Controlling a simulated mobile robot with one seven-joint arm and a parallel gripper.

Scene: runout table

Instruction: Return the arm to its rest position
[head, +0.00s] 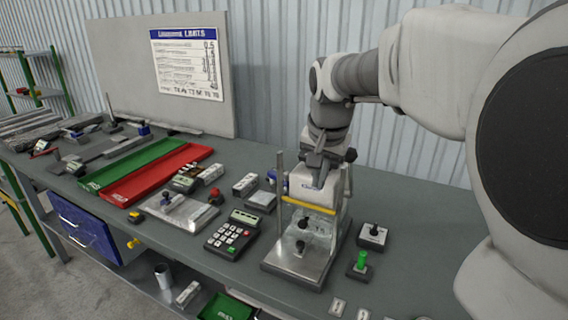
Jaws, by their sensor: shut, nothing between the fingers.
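My arm comes in from the right and bends down over the table. My gripper (318,183) points down at a metal test stand (290,268) with upright posts, a white upper block, a yellow bar and a clear guard. The fingers are shut with nothing visible between them. They are just above or in front of the white block; I cannot tell whether they touch it.
On the table (405,275) stand a keypad device (232,232), a green knob (360,262), a black-knobbed box (373,236), a red tray (158,175) and a green tray (130,165). A limits sign (187,62) hangs behind.

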